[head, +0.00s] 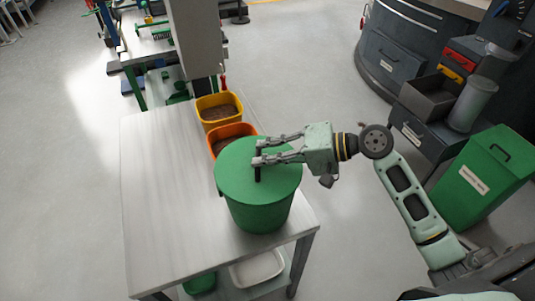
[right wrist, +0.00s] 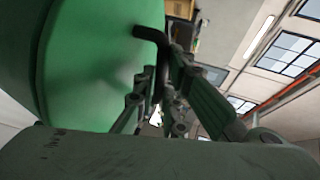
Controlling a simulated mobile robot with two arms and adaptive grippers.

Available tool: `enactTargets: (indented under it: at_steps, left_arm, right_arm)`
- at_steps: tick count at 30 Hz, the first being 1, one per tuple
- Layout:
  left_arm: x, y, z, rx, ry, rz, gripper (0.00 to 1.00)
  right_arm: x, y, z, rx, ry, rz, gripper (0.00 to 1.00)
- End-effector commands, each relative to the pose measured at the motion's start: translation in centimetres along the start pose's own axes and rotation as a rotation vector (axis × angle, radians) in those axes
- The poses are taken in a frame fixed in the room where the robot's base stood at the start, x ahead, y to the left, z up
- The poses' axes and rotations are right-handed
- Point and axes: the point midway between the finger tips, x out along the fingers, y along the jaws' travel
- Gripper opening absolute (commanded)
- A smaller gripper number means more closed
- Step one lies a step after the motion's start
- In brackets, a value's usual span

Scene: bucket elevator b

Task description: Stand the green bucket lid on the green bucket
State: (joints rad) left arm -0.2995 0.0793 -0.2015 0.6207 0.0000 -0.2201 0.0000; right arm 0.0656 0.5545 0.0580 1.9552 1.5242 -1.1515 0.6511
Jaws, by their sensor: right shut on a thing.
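The green bucket (head: 260,212) stands upright near the front right of the metal table. The round green bucket lid (head: 235,180) lies across its mouth, covering the opening; I cannot tell whether it rests on the rim or is slightly above it. My right gripper (head: 258,153) comes in from the right and is shut on the lid's black handle (head: 257,174). In the right wrist view the lid (right wrist: 90,65) fills the left, with the bent handle (right wrist: 152,37) between the fingers (right wrist: 155,95). The bucket's inside is hidden. My left gripper is not in view.
An orange bin (head: 222,133) and a yellow bin (head: 216,104) with brown contents stand behind the bucket on the metal table (head: 160,200). The table's left side is clear. A white tray (head: 257,270) sits on the lower shelf. A green bin (head: 485,180) stands at right.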

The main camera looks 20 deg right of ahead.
Motion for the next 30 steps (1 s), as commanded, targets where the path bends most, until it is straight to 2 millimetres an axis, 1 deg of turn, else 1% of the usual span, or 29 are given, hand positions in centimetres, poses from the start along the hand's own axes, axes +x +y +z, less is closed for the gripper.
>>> enactTargets:
  at_steps: [14, 15, 22, 30]
  left_arm:
    - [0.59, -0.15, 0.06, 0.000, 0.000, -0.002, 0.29]
    - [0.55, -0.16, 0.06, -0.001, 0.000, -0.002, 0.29]
    - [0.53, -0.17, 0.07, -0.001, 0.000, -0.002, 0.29]
    - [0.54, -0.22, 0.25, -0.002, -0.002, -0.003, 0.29]
  right_arm:
    - [0.36, 0.98, 0.05, 0.001, 0.000, 0.000, 0.00]
    - [0.34, 0.95, 0.05, 0.001, 0.000, 0.000, 0.12]
    - [0.33, 0.92, 0.04, 0.000, 0.000, 0.000, 0.32]
    - [0.32, 0.97, 0.05, 0.001, 0.000, 0.001, 0.32]
